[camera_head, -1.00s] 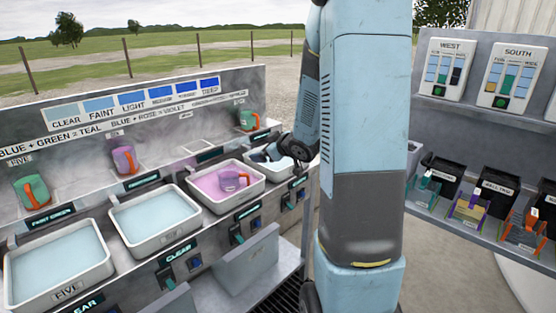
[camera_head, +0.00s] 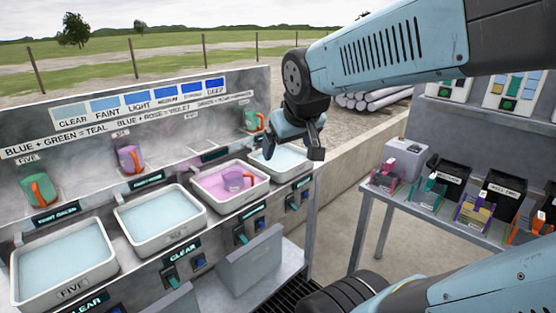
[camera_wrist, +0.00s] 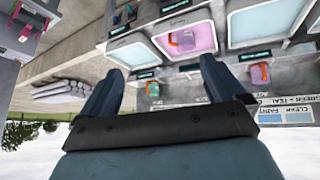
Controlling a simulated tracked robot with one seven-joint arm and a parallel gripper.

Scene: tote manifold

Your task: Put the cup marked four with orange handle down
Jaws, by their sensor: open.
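Several cups with orange handles are in view, and I cannot read a four on any of them. A violet cup (camera_head: 232,180) stands in the pink liquid of one tray (camera_head: 203,205); it also shows in the wrist view (camera_wrist: 182,42). On the back ledge are a green cup (camera_head: 254,120) at the far end, a violet cup (camera_head: 130,158) and a green cup (camera_head: 38,190) at the near left. My gripper (camera_head: 301,146) is above the far tray (camera_head: 279,178), apart from every cup. In the wrist view its fingers (camera_wrist: 158,80) are spread with nothing between them.
Trays of pale blue liquid stand along the bench, including a near one (camera_head: 63,262) and a middle one (camera_head: 160,218). An empty outlined spot (camera_head: 208,149) is on the ledge. At right, a table holds black bins (camera_head: 450,178) and coloured holders. A low wall stands behind.

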